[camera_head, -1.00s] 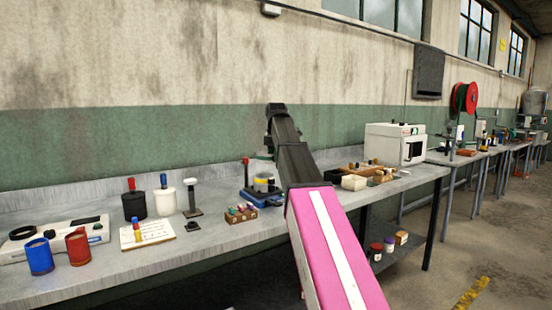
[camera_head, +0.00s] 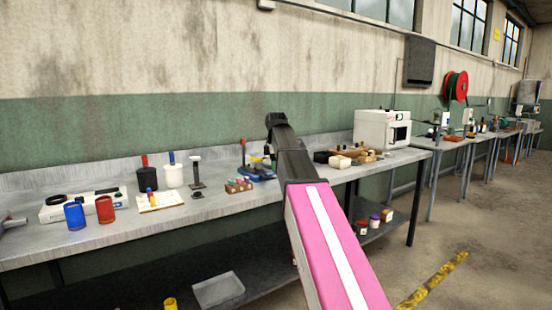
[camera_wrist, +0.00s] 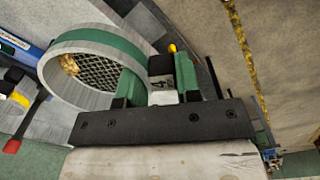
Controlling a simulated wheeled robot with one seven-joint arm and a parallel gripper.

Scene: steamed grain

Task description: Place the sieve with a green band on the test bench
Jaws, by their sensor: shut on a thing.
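The sieve with a green band (camera_wrist: 62,88) shows large in the wrist view, with a pale metal wall, a green band and a dark mesh. It is tilted in that picture. A long grey bench (camera_head: 120,225) runs along the wall behind my arm.
On the bench stand blue (camera_head: 75,215) and red (camera_head: 105,209) cups, bottles, a rack of small vials (camera_head: 238,185), a blue-based device (camera_head: 257,173) and a white oven (camera_head: 382,130). A lower shelf holds a grey tray (camera_head: 218,290). Open floor lies at the right.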

